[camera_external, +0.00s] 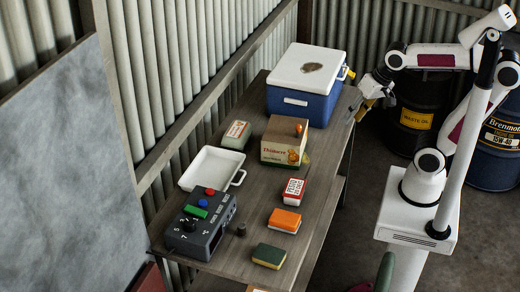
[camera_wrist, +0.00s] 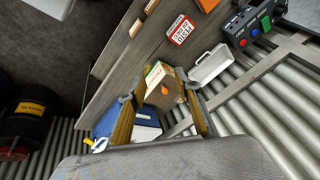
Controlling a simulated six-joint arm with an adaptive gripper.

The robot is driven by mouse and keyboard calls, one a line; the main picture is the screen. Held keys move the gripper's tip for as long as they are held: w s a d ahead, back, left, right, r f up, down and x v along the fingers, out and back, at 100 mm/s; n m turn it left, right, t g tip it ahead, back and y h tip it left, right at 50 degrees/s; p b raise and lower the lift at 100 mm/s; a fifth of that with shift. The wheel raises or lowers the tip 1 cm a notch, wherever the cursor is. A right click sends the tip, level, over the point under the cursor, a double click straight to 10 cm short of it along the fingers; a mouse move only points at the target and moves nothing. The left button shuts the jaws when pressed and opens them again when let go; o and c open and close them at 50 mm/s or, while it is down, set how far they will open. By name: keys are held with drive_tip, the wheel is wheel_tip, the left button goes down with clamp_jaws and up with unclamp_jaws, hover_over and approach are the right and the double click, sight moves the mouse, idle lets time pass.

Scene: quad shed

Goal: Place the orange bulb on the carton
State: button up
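The carton (camera_external: 275,152), a tan box with printed sides, stands on the wooden bench in front of the cooler. A small orange bulb (camera_external: 299,130) appears to rest on its top, near the right edge. In the wrist view the carton (camera_wrist: 179,92) and the orange bulb (camera_wrist: 166,87) show between my fingers, farther off. My gripper (camera_external: 361,107) hangs beside the cooler's right side, past the bench edge and apart from carton and bulb. In the wrist view my gripper (camera_wrist: 158,93) has its fingers wide apart, with nothing held.
The blue cooler (camera_external: 300,106) with a white lid stands at the bench's far end, close to my gripper. A white tray (camera_external: 207,168), control box (camera_external: 198,232), red-white box (camera_external: 293,191), orange block (camera_external: 285,220) and green sponge (camera_external: 269,256) lie nearer. A corrugated wall runs along the left.

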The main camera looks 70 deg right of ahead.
drive_tip(key=shift+s+a+f+n+t, duration=0.15)
drive_tip(key=shift+s+a+f+n, duration=0.1)
drive_tip(key=shift+s+n, duration=0.8)
drive_tip(key=shift+s+a+f+n+t, duration=0.15)
drive_tip(key=shift+s+n, duration=0.5)
drive_tip(key=shift+n, duration=0.75)
drive_tip(key=shift+s+a+f+n+t, duration=0.1)
drive_tip(key=shift+s+a+f+n, duration=0.2)
drive_tip(key=shift+s+n, duration=0.75)
